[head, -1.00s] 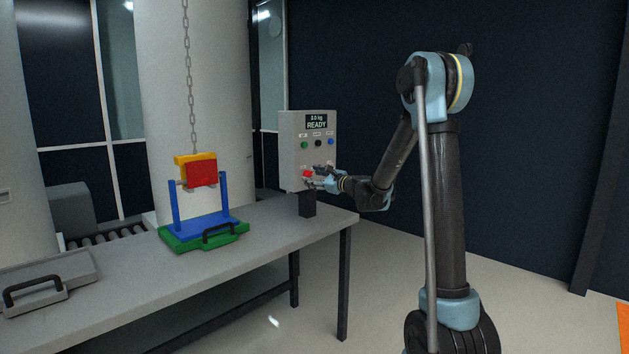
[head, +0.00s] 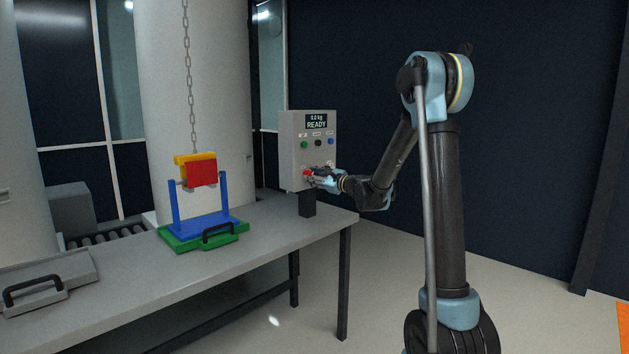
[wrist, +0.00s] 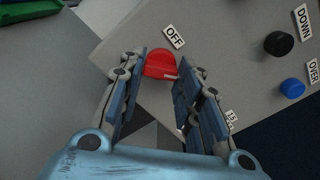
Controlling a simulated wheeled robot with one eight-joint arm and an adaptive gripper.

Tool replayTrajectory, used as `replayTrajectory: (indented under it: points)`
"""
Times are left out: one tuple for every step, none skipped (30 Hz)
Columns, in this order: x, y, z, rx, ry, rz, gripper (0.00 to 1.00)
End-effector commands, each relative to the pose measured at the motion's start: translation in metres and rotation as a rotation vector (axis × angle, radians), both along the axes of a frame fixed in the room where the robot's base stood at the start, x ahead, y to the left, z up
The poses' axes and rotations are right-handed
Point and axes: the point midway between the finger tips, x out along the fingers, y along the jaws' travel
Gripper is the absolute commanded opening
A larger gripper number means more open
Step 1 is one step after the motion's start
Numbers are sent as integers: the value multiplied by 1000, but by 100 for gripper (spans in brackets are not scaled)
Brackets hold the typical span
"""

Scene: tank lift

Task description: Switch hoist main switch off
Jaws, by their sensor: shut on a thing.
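The red main switch (head: 307,173) is low on the grey control box (head: 291,160). In the wrist view the red switch knob (wrist: 160,63) is next to an OFF label (wrist: 174,37), with a pale mark on its near edge. My gripper (head: 316,176) is at the switch, and its two fingers (wrist: 160,82) lie on either side of the knob, shut on it. The fingers hide part of the knob's sides. A second label (wrist: 231,119) is partly covered by the right finger and I cannot read it.
The box display (head: 316,121) reads READY above green, black and blue buttons. A red and yellow block (head: 200,173) hangs on a chain over a blue stand on a green tray (head: 170,241).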

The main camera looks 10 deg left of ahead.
Motion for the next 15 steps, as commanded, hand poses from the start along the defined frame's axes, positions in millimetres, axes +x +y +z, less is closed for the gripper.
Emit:
replayTrajectory:
  points:
    - [0,0,0,-20,-25,1,8]
    - [0,0,0,-34,-43,1,8]
    - [0,0,0,-54,-69,1,8]
    - [0,0,0,-70,-90,1,8]
    - [0,0,0,-87,-111,1,8]
    - [0,0,0,-109,-140,1,8]
    - [0,0,0,-127,-163,2,8]
    - [0,0,0,-145,-186,2,8]
    - [-1,1,0,-168,-216,2,8]
    - [-1,0,0,-186,-239,2,8]
    - [-1,1,0,-204,-262,2,8]
    - [-1,1,0,-227,-291,2,8]
    - [-1,1,0,-245,-314,2,8]
    - [-1,1,0,-263,-337,2,8]
    - [-1,1,0,-286,-366,2,8]
